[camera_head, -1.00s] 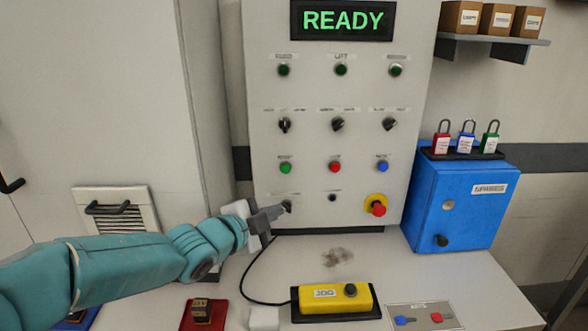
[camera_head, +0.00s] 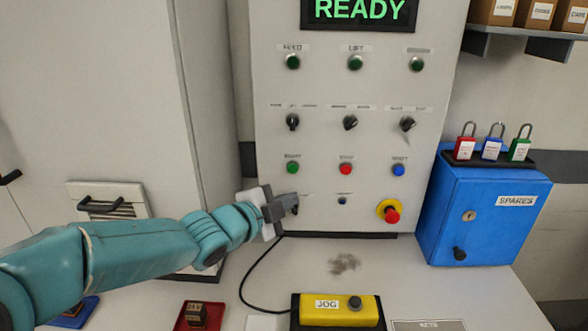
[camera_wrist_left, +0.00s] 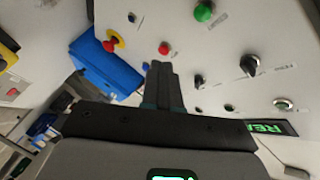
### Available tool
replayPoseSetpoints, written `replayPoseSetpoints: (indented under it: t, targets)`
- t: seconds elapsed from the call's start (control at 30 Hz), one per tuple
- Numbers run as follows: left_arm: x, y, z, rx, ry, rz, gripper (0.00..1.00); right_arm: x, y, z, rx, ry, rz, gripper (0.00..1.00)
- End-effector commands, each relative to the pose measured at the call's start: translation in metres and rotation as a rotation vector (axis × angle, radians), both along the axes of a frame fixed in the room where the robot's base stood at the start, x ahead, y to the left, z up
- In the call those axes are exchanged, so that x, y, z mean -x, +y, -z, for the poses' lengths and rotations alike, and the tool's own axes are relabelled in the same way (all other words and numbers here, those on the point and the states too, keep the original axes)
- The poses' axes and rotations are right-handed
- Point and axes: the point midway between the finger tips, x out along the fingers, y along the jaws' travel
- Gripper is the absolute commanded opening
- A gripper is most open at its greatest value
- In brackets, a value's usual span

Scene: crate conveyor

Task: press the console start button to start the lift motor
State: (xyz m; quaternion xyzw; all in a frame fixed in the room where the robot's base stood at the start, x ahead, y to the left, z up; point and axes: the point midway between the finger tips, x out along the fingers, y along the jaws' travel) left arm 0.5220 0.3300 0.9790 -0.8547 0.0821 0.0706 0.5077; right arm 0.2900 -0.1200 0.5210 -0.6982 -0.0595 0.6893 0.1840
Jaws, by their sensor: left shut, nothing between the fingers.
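The green start button (camera_head: 293,167) is on the lower left of the grey console panel (camera_head: 320,90); a green button, apparently the same one, is in the left wrist view (camera_wrist_left: 203,11). My left gripper (camera_head: 292,203) is shut and empty in front of the panel, a little below the start button in the head view. Whether the fingertips touch the panel cannot be told. The shut fingers also show in the left wrist view (camera_wrist_left: 161,68), pointing at the panel. The display (camera_head: 358,10) reads READY in green. My right gripper is out of view.
A red stop button (camera_head: 346,169), a blue reset button (camera_head: 398,170) and a red emergency stop on yellow (camera_head: 391,214) sit to the right. Below are a yellow JOG box (camera_head: 335,311) with a black cable and a blue spares box (camera_head: 490,215).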

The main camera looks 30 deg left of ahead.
Motion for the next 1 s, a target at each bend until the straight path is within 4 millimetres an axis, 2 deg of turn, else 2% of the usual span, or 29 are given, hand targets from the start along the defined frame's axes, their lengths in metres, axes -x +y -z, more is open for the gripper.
replayPoseSetpoints:
  t: [0.17, 0.53, 0.73, 1.0]
  targets:
    - [-0.011, 0.005, -0.003, 0.001, 0.003, 0.0, 0.0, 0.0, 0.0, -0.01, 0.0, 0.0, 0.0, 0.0]
    - [-0.058, 0.032, -0.003, 0.001, 0.003, 0.0, 0.0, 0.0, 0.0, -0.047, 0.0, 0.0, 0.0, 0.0]
    - [-0.075, 0.042, -0.001, 0.001, 0.002, 0.0, 0.0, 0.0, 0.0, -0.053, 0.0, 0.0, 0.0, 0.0]
    - [-0.08, 0.045, 0.001, 0.001, 0.001, 0.0, 0.0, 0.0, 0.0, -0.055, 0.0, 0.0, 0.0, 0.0]
